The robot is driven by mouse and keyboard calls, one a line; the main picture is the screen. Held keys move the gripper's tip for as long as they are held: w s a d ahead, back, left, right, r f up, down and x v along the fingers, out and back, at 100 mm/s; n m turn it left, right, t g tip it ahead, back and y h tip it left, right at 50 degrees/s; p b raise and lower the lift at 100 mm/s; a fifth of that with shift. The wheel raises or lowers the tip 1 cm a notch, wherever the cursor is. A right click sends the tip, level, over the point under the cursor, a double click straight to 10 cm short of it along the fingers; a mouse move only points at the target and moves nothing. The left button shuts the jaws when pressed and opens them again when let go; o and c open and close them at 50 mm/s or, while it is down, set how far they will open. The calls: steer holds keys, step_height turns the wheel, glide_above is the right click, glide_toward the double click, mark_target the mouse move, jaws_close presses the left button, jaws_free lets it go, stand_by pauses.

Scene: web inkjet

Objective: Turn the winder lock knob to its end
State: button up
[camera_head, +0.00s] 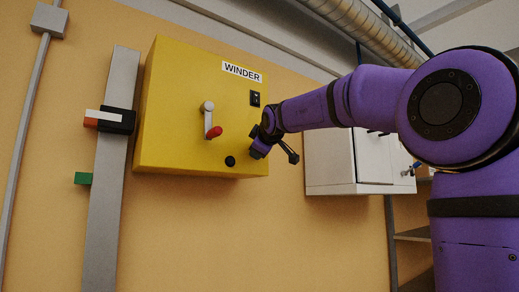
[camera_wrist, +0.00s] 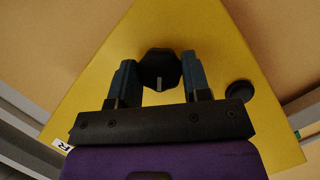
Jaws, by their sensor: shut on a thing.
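The winder lock knob (camera_wrist: 158,66) is a dark faceted knob with a pale pointer mark, on the yellow winder box (camera_head: 190,105). In the wrist view my gripper (camera_wrist: 160,78) has one finger on each side of it and is shut on it. The pale mark points toward the gripper's palm. In the head view my gripper (camera_head: 262,147) is at the lower right of the box front, and it hides the knob there.
A second round black knob (camera_head: 230,161) is close to the left of my gripper. A lever with a red grip (camera_head: 214,132) and a black switch (camera_head: 255,98) are on the same box. A white cabinet (camera_head: 330,160) hangs to the right.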

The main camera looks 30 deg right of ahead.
steer(key=shift+m+g+y, duration=0.5)
steer(key=shift+m+y, duration=0.4)
steer(key=shift+m, duration=0.7)
steer(key=shift+m+y, duration=0.3)
steer(key=shift+d+m+y, duration=0.1)
steer(key=shift+m+y, duration=0.5)
steer(key=shift+m, duration=0.4)
steer(key=shift+m+g+y, duration=0.3)
steer(key=o, duration=0.9)
steer(key=shift+o, duration=0.2)
steer(key=shift+r, duration=0.1)
